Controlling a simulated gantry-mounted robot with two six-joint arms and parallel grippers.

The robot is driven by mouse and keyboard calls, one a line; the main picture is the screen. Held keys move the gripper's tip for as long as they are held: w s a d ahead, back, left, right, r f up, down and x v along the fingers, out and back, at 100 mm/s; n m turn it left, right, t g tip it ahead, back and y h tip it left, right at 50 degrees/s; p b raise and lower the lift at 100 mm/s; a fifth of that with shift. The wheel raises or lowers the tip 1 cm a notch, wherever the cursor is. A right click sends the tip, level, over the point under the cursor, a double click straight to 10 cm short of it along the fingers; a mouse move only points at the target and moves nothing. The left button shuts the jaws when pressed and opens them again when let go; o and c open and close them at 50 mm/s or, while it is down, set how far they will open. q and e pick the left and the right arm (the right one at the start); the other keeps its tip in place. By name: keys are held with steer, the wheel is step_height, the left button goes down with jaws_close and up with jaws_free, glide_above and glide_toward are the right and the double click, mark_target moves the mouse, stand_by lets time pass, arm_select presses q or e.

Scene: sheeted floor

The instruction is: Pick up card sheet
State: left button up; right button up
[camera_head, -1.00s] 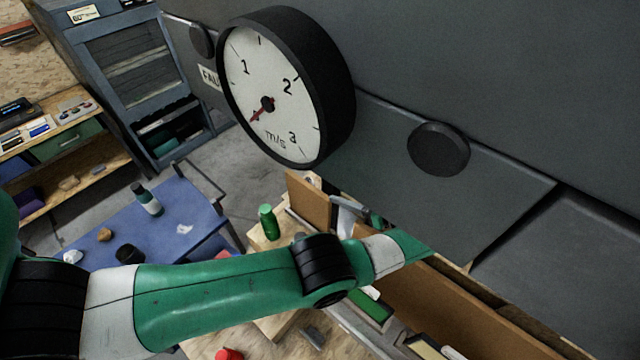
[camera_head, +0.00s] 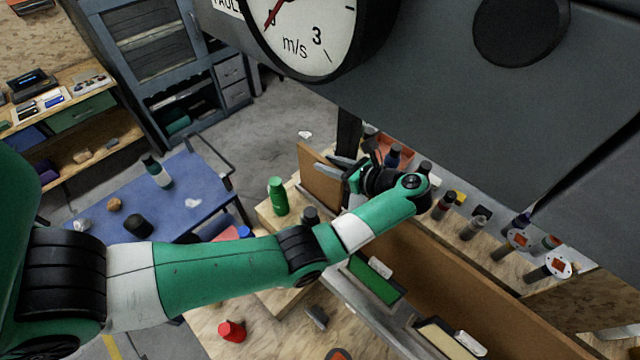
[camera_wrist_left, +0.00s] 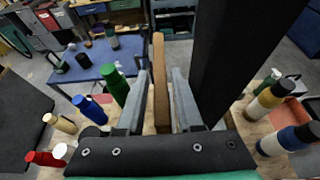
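I cannot make out a card sheet for certain. A small white flat piece (camera_head: 193,203) lies on the blue table, and another white scrap (camera_head: 305,134) lies on the grey floor; both are too small to identify. My left gripper (camera_head: 335,166) is over the workbench, by the end of an upright brown board (camera_head: 318,182). In the left wrist view, my left gripper (camera_wrist_left: 161,95) has its two grey fingers apart, with the brown board (camera_wrist_left: 159,60) showing edge-on between them. I cannot tell whether either finger touches it. My right gripper is not in view.
A green bottle (camera_head: 278,196) stands left of the board. Several dark-capped bottles and tubes, one a grey tube (camera_head: 474,228), stand to its right. A dark post (camera_head: 348,135) rises close behind the gripper. A large gauge (camera_head: 320,30) and grey panel hang overhead.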

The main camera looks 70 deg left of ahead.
arm_select(q)
steer(key=shift+x, duration=1.2)
steer(key=shift+r, duration=0.2)
jaws_close()
